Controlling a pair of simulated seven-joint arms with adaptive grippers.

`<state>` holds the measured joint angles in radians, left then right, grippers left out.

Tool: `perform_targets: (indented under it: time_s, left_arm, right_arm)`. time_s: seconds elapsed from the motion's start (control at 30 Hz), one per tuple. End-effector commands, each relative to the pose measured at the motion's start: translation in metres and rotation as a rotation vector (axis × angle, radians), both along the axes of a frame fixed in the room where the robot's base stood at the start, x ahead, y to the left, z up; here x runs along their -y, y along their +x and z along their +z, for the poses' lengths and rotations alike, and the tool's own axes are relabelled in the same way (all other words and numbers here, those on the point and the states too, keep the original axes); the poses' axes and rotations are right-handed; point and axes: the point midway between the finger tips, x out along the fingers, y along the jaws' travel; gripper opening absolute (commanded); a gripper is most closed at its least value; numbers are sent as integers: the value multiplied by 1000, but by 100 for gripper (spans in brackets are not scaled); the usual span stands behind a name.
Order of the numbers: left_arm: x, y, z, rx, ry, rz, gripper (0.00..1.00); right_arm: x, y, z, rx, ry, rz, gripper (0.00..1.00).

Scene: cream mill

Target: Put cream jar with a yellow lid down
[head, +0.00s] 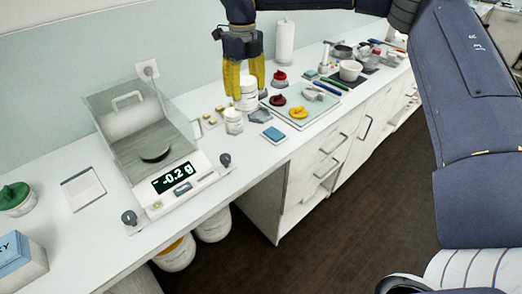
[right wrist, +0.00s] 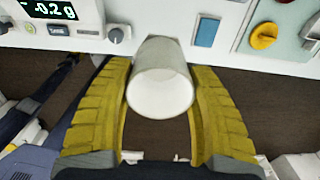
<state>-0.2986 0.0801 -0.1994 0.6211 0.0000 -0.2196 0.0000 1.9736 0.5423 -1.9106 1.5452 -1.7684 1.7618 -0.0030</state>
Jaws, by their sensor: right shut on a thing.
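My right gripper (head: 243,82), with yellow fingers, is over the counter behind the scale. It is shut on a white cream jar (head: 248,93), which sits between the fingers. In the right wrist view the same jar (right wrist: 160,85) shows its round, pale end between the fingers (right wrist: 160,115), and no yellow lid shows on it. I cannot tell whether its base touches the counter. A yellow lid (head: 299,112) lies on a glass-like tray, apart from the jar; a yellow lid also shows in the right wrist view (right wrist: 264,36). My left gripper is not in view.
The scale (head: 178,190) reads -0.2 g. Bare counter lies along the front edge.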

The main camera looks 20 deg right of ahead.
Motion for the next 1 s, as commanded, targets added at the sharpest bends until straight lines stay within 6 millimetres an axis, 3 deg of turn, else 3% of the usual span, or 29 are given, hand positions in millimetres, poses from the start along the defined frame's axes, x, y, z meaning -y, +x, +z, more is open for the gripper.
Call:
perform_targets:
  time_s: [0.17,0.6,0.8,1.0]
  left_arm:
    - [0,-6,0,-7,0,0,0]
    - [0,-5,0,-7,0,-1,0]
    - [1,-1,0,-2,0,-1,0]
    - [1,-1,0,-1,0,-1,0]
  right_arm:
    - [-1,1,-27,-4,0,14,23]
    - [-1,1,-122,-3,0,13,23]
    - [-1,2,-147,0,0,12,23]
    - [-1,2,-155,0,0,12,23]
